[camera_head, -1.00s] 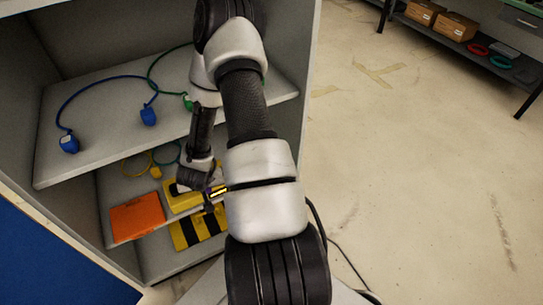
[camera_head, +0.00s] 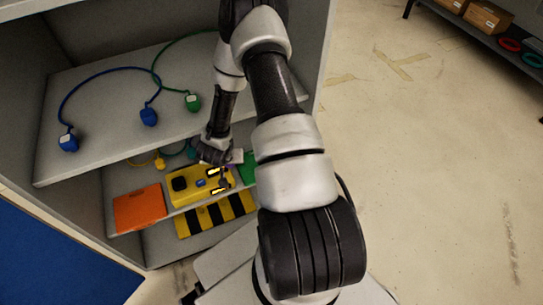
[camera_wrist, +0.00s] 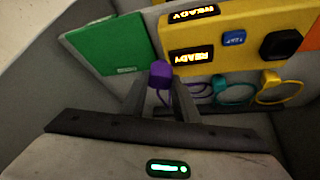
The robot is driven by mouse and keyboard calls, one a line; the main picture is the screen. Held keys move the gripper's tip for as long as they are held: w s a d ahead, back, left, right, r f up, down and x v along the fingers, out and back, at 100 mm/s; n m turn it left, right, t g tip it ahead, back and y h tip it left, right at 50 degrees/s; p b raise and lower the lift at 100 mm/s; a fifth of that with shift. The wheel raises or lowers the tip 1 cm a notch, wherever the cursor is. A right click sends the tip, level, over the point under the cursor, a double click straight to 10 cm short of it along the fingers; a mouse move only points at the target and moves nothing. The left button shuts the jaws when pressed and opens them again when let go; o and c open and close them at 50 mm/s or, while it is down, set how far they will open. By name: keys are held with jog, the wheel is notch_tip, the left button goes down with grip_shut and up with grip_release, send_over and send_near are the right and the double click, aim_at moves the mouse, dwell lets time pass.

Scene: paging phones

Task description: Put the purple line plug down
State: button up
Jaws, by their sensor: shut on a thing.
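The purple line plug (camera_wrist: 160,74) is held between the fingers of my gripper (camera_wrist: 160,92) in the wrist view, with its purple cord (camera_wrist: 198,91) trailing right. Beyond it is a yellow unit (camera_wrist: 222,48) with two lit READY displays, a blue TEST button and a black part. In the head view, the yellow unit (camera_head: 182,199) lies on the lower shelf, and my gripper (camera_head: 228,165) is over its right end. The plug is too small to make out clearly there. I cannot tell whether it touches anything besides my fingers.
A green panel (camera_wrist: 113,45) and an orange panel (camera_head: 139,208) flank the yellow unit. Teal (camera_wrist: 233,92) and yellow (camera_wrist: 279,90) cords lie nearby. Blue plugs (camera_head: 148,117) and a green plug (camera_head: 193,102) rest on the upper shelf (camera_head: 100,100). Open floor (camera_head: 430,160) lies right.

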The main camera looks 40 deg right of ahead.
jog(key=s+d, duration=0.4)
jog(key=d, duration=1.3)
jog(key=shift+f+b, duration=1.05)
jog(key=shift+f, duration=2.4)
jog(key=shift+f, duration=0.25)
jog(key=o, duration=1.2)
jog(key=shift+c, duration=0.2)
jog(key=shift+r, duration=0.1)
